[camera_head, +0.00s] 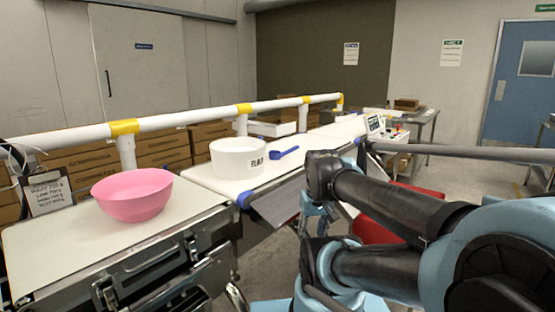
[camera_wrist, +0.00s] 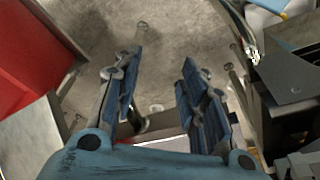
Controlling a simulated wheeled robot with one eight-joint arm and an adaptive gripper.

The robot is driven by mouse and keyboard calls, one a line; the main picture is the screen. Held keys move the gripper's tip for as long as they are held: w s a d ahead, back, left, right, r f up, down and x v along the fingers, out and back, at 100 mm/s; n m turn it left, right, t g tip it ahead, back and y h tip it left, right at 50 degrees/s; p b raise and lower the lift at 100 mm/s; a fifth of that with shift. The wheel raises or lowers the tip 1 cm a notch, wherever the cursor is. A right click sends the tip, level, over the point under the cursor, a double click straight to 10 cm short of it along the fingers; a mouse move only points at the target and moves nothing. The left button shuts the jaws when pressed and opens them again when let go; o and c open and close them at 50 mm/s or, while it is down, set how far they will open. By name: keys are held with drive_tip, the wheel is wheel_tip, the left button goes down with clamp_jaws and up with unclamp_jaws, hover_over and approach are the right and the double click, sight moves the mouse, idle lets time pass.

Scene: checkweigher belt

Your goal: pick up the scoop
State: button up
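The blue scoop (camera_head: 284,153) lies on the white belt (camera_head: 313,142) in the head view, just right of a white tub (camera_head: 237,160). The scoop does not show in the wrist view. My gripper (camera_wrist: 160,63) is open and empty in the wrist view, its two blue-padded fingers spread over the grey floor. It is apart from the scoop. In the head view my arm fills the lower right, and I cannot clearly make out the fingertips there.
A pink bowl (camera_head: 133,196) stands on the nearer belt section at left. A white rail (camera_head: 185,118) with yellow joints runs behind the belt, with cardboard boxes (camera_head: 140,153) beyond. A red object (camera_wrist: 30,50) is left in the wrist view. A control box (camera_head: 376,123) stands farther along.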

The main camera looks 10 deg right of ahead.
drive_tip(key=w+r+n+y, duration=0.1)
drive_tip(key=w+r+n, duration=0.5)
drive_tip(key=w+r, duration=1.2)
drive_tip(key=n+t+y, duration=0.1)
drive_tip(key=n+y, duration=0.1)
drive_tip(key=n, duration=0.4)
approach(291, 151)
drive_tip(key=x, duration=0.2)
drive_tip(key=w+x, duration=0.1)
drive_tip(key=x, duration=0.2)
drive_tip(key=shift+d, duration=0.2)
drive_tip(key=shift+x, duration=2.7)
drive_tip(key=shift+a, duration=0.15)
drive_tip(key=shift+r, duration=0.1)
clamp_jaws()
